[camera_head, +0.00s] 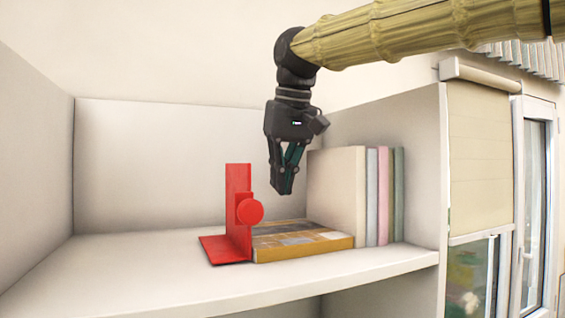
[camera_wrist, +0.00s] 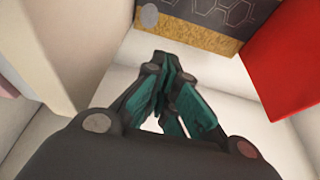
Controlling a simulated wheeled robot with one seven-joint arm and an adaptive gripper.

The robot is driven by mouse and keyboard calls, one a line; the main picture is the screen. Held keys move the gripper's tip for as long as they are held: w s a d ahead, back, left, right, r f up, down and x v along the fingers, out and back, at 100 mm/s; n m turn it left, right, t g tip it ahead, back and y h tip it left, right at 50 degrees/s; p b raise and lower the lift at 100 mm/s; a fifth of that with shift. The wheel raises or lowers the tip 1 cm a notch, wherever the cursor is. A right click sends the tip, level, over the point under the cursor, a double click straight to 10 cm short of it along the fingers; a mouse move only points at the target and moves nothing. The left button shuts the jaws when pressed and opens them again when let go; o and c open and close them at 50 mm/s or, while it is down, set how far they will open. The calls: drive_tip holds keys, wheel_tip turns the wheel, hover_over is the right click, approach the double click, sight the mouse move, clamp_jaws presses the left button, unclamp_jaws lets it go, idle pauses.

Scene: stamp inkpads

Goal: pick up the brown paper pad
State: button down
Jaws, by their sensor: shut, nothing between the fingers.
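A flat brown pad (camera_head: 305,249) with a grey patterned top lies on the shelf between a red bookend and a row of upright books. In the wrist view the pad (camera_wrist: 183,33) shows at the top, with a dark hexagon pattern and a brown speckled border; part of it is out of frame. My gripper (camera_head: 282,190) hangs pointing down above the pad, apart from it. Its fingers are together and empty, and they also show in the wrist view (camera_wrist: 166,68).
The red bookend (camera_head: 238,212) with a round knob stands just left of the pad. The upright cream book (camera_head: 336,190) and thinner books (camera_head: 384,195) stand to the right. The white shelf (camera_head: 130,260) is clear at left; walls close its back and sides.

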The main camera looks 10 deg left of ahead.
drive_tip(key=p+x, duration=0.2)
drive_tip(key=x, duration=0.3)
drive_tip(key=shift+a+f, duration=0.25)
drive_tip(key=shift+f, duration=0.2)
drive_tip(key=shift+w, duration=0.1)
